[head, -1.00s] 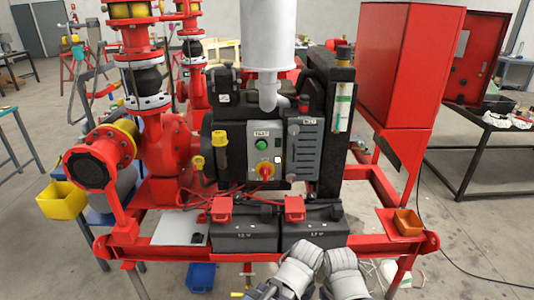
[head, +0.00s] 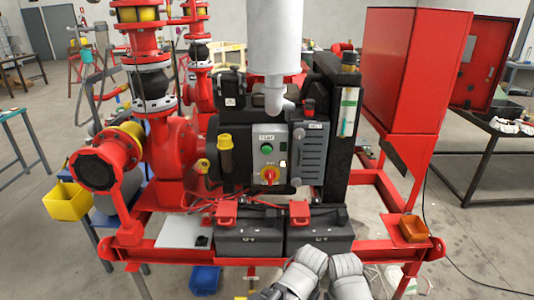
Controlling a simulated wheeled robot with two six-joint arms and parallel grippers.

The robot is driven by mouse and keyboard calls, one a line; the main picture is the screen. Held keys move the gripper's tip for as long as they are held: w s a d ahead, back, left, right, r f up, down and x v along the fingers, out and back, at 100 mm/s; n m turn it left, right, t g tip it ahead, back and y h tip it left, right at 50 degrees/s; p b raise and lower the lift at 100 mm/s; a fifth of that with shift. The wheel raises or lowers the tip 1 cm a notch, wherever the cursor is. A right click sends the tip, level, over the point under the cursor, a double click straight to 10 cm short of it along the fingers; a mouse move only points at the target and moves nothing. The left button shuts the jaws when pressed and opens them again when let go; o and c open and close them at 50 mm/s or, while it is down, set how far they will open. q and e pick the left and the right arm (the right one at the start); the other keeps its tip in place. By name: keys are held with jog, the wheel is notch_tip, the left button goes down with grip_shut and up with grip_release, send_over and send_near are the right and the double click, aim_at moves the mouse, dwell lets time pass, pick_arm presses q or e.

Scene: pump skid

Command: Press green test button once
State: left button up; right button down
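The green test button (head: 267,149) is a small round button on the upper part of a grey control panel (head: 257,162) on the engine of the red pump skid. A label sits above it, and a red and yellow rotary switch (head: 270,175) sits below it. Nothing covers the button. My two arms show at the bottom centre, below and in front of the batteries, well apart from the panel. Neither gripper's fingertips can be made out clearly.
Two black batteries (head: 318,232) with red terminal covers stand on the red frame under the panel. A yellow bin (head: 66,202) hangs at left, an orange bin (head: 412,228) sits at right. A white cylinder (head: 274,40) rises above the panel. The space before the panel is clear.

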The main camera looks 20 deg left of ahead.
pick_arm(q)
grip_shut()
dwell(1.1)
